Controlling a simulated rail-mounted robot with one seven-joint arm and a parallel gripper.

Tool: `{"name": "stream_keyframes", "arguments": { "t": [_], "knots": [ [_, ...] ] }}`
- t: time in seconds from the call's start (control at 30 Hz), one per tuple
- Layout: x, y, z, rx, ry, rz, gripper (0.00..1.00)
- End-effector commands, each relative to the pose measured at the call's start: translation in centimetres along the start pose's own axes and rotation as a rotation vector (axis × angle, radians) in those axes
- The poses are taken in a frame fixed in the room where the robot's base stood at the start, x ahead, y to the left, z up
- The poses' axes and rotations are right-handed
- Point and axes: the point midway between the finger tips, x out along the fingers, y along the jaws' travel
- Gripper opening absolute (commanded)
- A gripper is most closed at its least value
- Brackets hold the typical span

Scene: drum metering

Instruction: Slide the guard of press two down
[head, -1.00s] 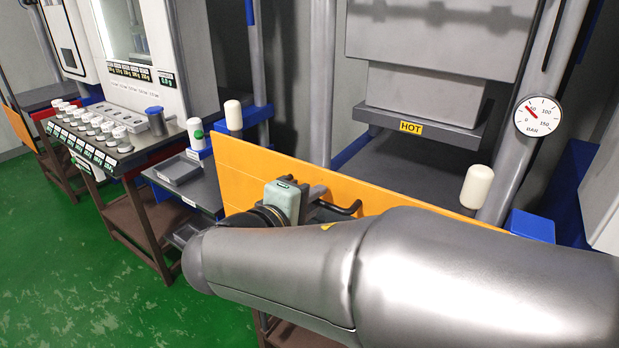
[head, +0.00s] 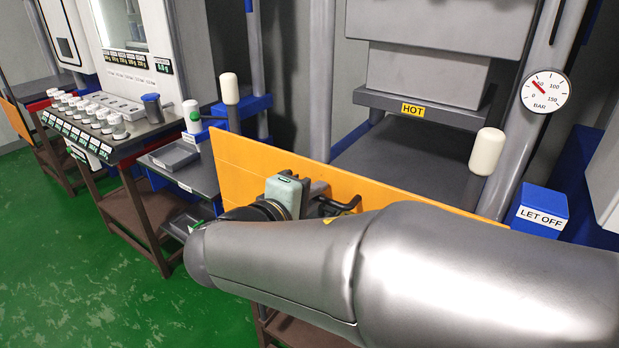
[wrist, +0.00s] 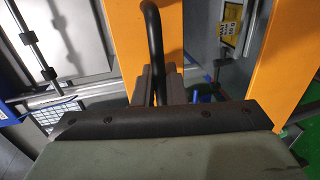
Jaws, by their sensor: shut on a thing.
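The orange guard (head: 262,160) is a wide flat panel across the front of a press, below the pressing block. Two upright posts with white caps stand behind it. A black bar handle (head: 343,208) sticks out from the guard; it also shows in the wrist view (wrist: 153,45) against the orange panel (wrist: 125,40). My gripper (head: 322,205) is at this handle and shut on it. In the wrist view the fingers (wrist: 155,85) close around the handle's bar. My arm hides the guard's lower right part. No press number is readable.
A hot plate block with a HOT label (head: 413,110) hangs above the press bed. A pressure gauge (head: 545,90) and a blue LET OFF box (head: 541,212) are at right. A bench with white-capped jars (head: 100,115) stands left. The green floor (head: 60,260) is open.

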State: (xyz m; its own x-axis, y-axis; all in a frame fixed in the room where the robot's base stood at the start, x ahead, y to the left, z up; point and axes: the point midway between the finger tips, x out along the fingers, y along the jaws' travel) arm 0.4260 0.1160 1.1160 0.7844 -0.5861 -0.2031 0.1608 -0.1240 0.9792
Motion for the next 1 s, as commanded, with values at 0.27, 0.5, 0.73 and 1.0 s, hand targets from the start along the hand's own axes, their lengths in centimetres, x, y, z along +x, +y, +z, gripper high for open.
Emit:
{"name": "stream_keyframes", "arguments": {
  "t": [0.27,0.5,0.73,1.0],
  "knots": [
    [2.0,-9.9,0.1,-0.003,-0.001,-0.003,0.0],
    [3.5,-17.2,0.1,-0.003,-0.002,-0.004,0.0],
    [4.9,-23.9,0.1,-0.003,-0.001,-0.004,0.0],
    [6.1,-29.6,0.1,-0.003,0.0,-0.004,0.0]
  ]
}}
